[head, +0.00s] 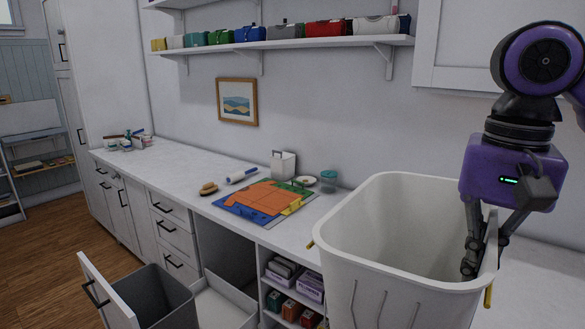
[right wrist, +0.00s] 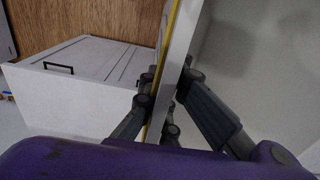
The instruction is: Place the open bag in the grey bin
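The open bag (head: 385,290) is large and white, with yellow drawstring loops at its rim. It stands upright with its mouth up, at the counter's front right in the head view. My right gripper (head: 478,255) comes down from above and is shut on the bag's right rim. In the right wrist view the fingers (right wrist: 168,100) pinch the rim from both sides beside a yellow strip. The grey bin (head: 160,297) sits in a pulled-out unit at the lower left, apart from the bag; its lower part is out of frame. My left gripper is not in view.
An open shelf (head: 290,290) with boxes lies below, between bin and bag. A wall shelf (head: 290,45) runs above. Wooden floor lies left.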

